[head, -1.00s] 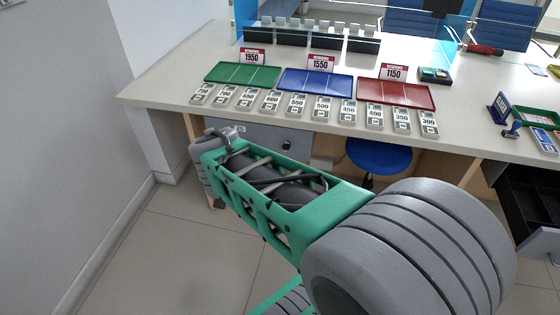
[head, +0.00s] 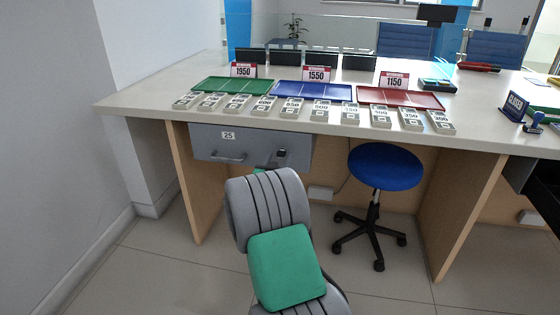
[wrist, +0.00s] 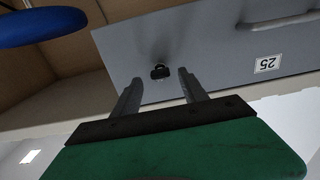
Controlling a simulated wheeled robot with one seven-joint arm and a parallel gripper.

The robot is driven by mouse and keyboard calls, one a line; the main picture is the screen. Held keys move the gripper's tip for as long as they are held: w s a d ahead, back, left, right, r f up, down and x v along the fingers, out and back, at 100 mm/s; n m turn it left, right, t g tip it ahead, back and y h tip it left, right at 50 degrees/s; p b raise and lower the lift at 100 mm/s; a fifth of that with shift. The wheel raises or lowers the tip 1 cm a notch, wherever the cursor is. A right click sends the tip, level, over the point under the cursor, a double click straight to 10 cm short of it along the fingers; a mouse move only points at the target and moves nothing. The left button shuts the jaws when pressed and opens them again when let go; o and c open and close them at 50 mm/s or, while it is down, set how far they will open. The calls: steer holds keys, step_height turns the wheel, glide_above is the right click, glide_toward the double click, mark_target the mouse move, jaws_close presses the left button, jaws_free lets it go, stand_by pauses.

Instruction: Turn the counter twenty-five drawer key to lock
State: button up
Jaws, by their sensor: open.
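The grey drawer front (head: 255,142) with the label 25 (head: 229,135) is under the counter's left part and looks shut. It also shows upside down in the wrist view (wrist: 220,50). A small black key (wrist: 160,71) sits in the lock on the drawer face, away from the handle (wrist: 280,20). My gripper (wrist: 160,79) is open and empty. Its two fingers point at the drawer, one on each side of the key in the picture, with gaps between them and the key. I cannot tell how deep the key lies between them. In the head view my arm mostly hides the gripper.
The counter top (head: 130,105) carries green, blue and red trays and a row of several banknote bundles (head: 320,112) near its front edge, above the drawer. A blue stool (head: 385,167) stands right of my arm. A wooden side panel (head: 188,185) is at the left.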

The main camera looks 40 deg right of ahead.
steer(key=shift+x, duration=0.8)
steer(key=shift+c, duration=0.3)
jaws_close()
